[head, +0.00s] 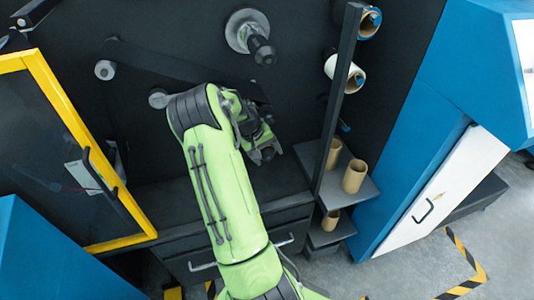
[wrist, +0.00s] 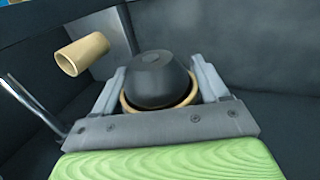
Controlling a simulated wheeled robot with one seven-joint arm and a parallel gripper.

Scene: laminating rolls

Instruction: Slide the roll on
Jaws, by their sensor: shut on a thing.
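My gripper (wrist: 160,90) is shut on a brown cardboard roll (wrist: 130,106), with one grey finger on each side of it. In the wrist view the roll's rim shows as a ring around a black, blunt cone-shaped end (wrist: 158,72). A narrow dark gap shows between cone and rim. How far the cone reaches into the roll is hidden. In the head view my gripper (head: 266,150) is low in front of the dark machine panel, and the held roll cannot be made out. A spindle with a black tip (head: 262,50) sticks out of the panel above my gripper.
Cardboard rolls (head: 354,176) stand on a small grey shelf (head: 368,192) to the right; one shows in the wrist view (wrist: 82,54). White rolls (head: 349,73) hang above behind a dark upright post (head: 337,100). A yellow-framed door (head: 135,215) stands at left.

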